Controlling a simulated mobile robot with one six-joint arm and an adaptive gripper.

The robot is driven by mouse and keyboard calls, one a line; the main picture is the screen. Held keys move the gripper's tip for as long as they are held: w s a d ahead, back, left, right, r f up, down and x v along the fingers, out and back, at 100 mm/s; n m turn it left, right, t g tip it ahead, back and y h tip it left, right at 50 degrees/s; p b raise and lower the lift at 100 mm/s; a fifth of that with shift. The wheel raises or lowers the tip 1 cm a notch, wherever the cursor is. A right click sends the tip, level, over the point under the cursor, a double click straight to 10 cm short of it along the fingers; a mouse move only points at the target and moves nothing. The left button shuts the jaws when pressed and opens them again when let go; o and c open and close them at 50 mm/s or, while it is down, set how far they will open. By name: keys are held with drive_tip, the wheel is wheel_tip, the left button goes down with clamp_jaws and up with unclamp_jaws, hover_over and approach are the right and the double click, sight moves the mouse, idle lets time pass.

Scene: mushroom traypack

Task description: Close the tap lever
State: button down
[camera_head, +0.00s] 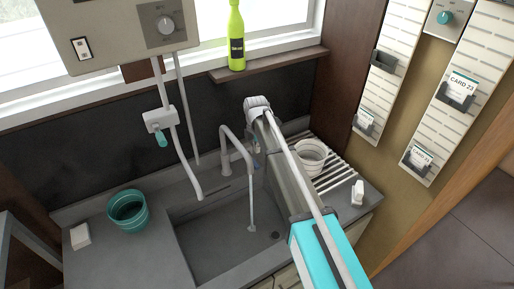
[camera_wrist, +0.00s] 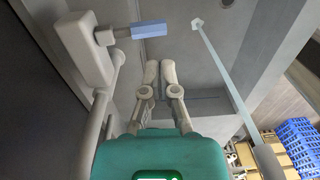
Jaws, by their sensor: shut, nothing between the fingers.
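The grey tap (camera_head: 226,150) stands behind the sink, and a thin stream of water (camera_head: 252,207) falls from its spout into the basin. In the wrist view the tap body (camera_wrist: 82,48) is at the upper left, with its blue lever (camera_wrist: 149,29) sticking out sideways to the right. The stream (camera_wrist: 222,72) also shows there, at the right. My gripper (camera_wrist: 160,69) is shut and empty, its fingertips just below the lever in the picture, with a visible gap between them. In the head view my arm mostly hides the gripper.
The sink basin (camera_head: 205,235) lies below. A teal pot (camera_head: 127,209) stands on the left counter, and white bowls (camera_head: 312,157) on the rack at right. A wall valve with a teal handle (camera_head: 161,138) hangs at left. A green bottle (camera_head: 236,38) stands on the shelf.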

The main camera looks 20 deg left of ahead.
wheel_tip(320, 180, up, 8)
drive_tip(key=d+p, duration=0.1)
drive_tip(key=p, duration=0.6)
drive_tip(key=shift+s+p, duration=0.3)
drive_tip(key=shift+s, duration=0.15)
drive_tip(key=shift+d, duration=0.15)
drive_tip(key=s+d+f+m+b, duration=0.2)
drive_tip(key=s+d+m, duration=0.3)
drive_tip(key=d+m, duration=0.4)
drive_tip(key=s+d+f+m+b, duration=0.3)
drive_tip(key=d+m, duration=0.6)
drive_tip(key=d, duration=1)
drive_tip(key=s+d+f+m+b, duration=0.3)
drive_tip(key=s+d+m, duration=0.5)
drive_tip(key=d, duration=0.5)
drive_tip(key=shift+d+f+m+b, duration=0.25)
drive_tip(key=shift+d+m+b, duration=0.15)
drive_tip(key=shift+m, duration=0.5)
drive_tip(key=shift+s, duration=0.1)
